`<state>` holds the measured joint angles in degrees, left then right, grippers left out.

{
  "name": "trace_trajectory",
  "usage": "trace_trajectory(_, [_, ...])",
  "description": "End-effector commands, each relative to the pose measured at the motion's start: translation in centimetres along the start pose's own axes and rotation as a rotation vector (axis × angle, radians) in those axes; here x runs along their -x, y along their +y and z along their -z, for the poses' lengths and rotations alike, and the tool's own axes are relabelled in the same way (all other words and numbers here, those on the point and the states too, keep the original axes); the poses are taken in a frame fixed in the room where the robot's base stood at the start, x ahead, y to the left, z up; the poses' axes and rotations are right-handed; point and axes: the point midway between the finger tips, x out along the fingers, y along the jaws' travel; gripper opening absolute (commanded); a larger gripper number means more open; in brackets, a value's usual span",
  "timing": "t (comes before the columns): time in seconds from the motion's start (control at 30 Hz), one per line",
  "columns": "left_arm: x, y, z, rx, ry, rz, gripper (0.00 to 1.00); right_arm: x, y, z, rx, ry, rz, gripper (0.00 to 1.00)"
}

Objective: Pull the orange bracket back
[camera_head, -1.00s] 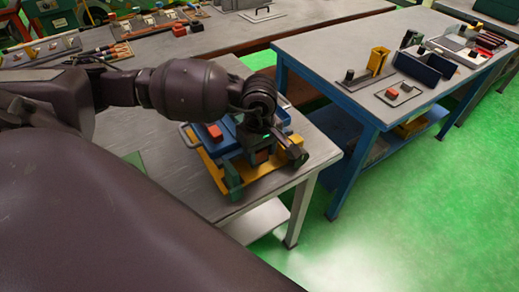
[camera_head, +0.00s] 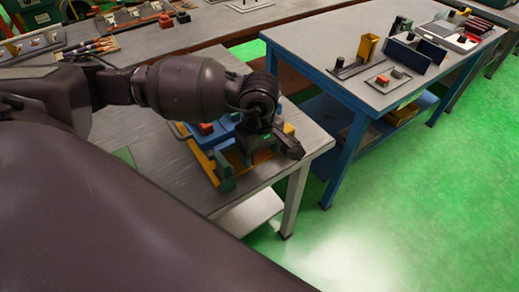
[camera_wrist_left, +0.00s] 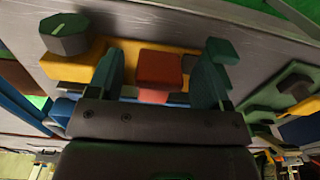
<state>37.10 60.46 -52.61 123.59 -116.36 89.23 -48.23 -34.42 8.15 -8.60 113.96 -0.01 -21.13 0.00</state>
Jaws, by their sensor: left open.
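In the left wrist view, an orange-red block-like piece (camera_wrist_left: 160,70), likely the orange bracket, stands between the two green fingers of my left gripper (camera_wrist_left: 161,64). The fingers are open, with a visible gap on either side of the piece. A yellow-orange base (camera_wrist_left: 72,68) lies behind it and carries a dark green knob (camera_wrist_left: 64,34). In the head view, my left gripper (camera_head: 246,160) is low over the blue and yellow fixture (camera_head: 199,158) on the grey table and hides much of it. My right gripper is not in view.
A red block (camera_head: 206,128) sits on the fixture's far side. The grey table (camera_head: 160,165) has bare surface left of the fixture. A blue-framed table (camera_head: 330,50) with small parts stands to the right, across green floor.

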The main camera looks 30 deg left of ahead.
Motion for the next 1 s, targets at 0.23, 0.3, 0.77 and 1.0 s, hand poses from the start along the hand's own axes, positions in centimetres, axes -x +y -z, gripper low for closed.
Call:
trace_trajectory(0.23, [1.6,0.1,0.1,0.0,0.003,-0.004,0.72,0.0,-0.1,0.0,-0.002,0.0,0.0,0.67])
trace_trajectory(0.3, [2.7,0.1,0.1,-0.001,0.003,-0.003,0.72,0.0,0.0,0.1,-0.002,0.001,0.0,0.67])
trace_trajectory(0.77, [9.9,0.0,0.0,0.0,0.001,-0.002,0.72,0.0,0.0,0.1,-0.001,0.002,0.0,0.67])
trace_trajectory(1.0, [10.8,0.0,0.0,0.0,0.0,0.0,0.72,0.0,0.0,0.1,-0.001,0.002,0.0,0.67])
